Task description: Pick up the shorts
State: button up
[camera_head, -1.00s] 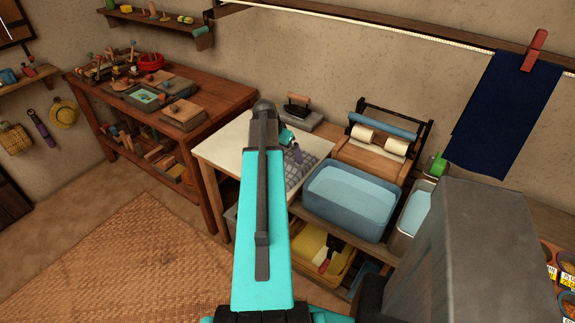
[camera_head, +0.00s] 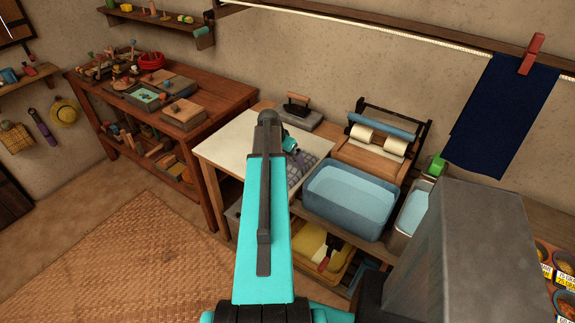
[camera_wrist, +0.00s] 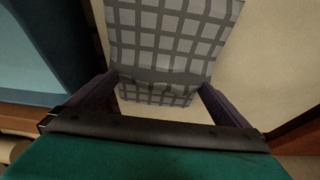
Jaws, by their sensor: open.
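The grey checked cloth, which I take to be the shorts (camera_wrist: 172,35), lies on the pale tabletop in the wrist view, with a fold across it near my fingers. It also shows in the head view (camera_head: 296,174), partly hidden behind my arm. My gripper (camera_wrist: 160,82) is open, with one purple finger at each side of the cloth's narrow folded part. I cannot tell whether the fingers touch it. In the head view my gripper (camera_head: 292,152) is low over the table and mostly hidden by my arm.
The pale worktable (camera_head: 228,150) has bare room left of the cloth. A blue water basin (camera_head: 345,212) stands close to its right. A flat iron (camera_head: 299,112) stands behind. A navy cloth (camera_head: 500,115) hangs from a line at the right.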

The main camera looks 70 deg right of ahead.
jog(key=c, duration=0.6)
jog(key=shift+r, duration=0.1)
jog(key=shift+r+b, duration=1.25)
jog(key=shift+r, duration=3.7)
jog(key=shift+w, duration=0.1)
